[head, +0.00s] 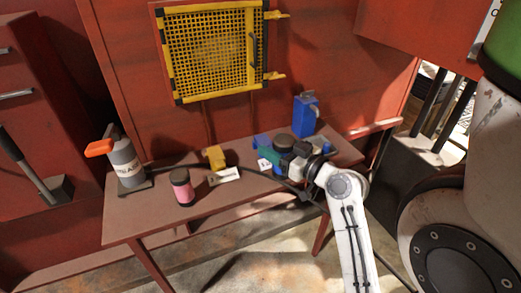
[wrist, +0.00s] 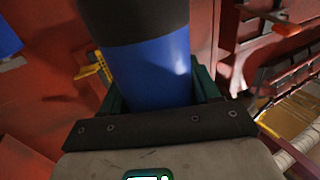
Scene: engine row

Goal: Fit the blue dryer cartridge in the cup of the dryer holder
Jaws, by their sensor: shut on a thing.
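My gripper (head: 284,152) is over the right part of the table and shut on the blue dryer cartridge. In the wrist view the cartridge (wrist: 155,72) is a blue cylinder with a dark upper band, between my green jaws. In the head view its dark round top (head: 285,140) shows, and my gripper hides most of its body. Small blue parts (head: 262,142) show beside it; I cannot tell whether they belong to the dryer holder. The cup is not clearly visible, so I cannot tell whether the cartridge is in it.
A tall blue box (head: 305,116) stands behind my gripper. To the left are a yellow part (head: 215,157) with a white tag, a pink jar (head: 181,188) with a dark lid, and a grey canister (head: 124,163) with an orange handle. The table's (head: 150,220) front left is bare.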

